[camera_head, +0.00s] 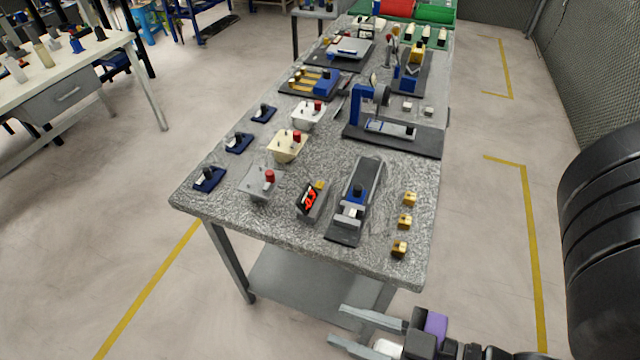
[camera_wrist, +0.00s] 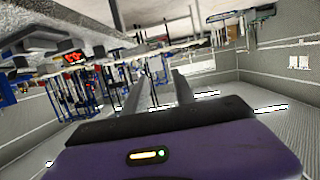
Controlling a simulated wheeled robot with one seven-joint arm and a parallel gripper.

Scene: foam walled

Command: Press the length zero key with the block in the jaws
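My gripper (camera_head: 337,324) is at the bottom of the head view, in front of and below the table's near edge. Its two grey fingers are apart with nothing visible between them; the wrist view also shows the gap between the fingers (camera_wrist: 161,75) empty. A small dark display box (camera_head: 309,203) with red digits and a yellow key (camera_head: 320,185) stands on the near part of the table; no key label is readable. Beside it is a dark slide gauge (camera_head: 356,195) with a blue part. Three small brass blocks (camera_head: 410,198) stand in a row near the right edge.
The speckled table (camera_head: 225,215) also bears a grey box (camera_head: 259,183) and a cream box (camera_head: 288,146) with red knobs, blue-based pieces (camera_head: 209,179) at left, and a blue-framed device (camera_head: 390,130) behind. Floor right of the table is clear.

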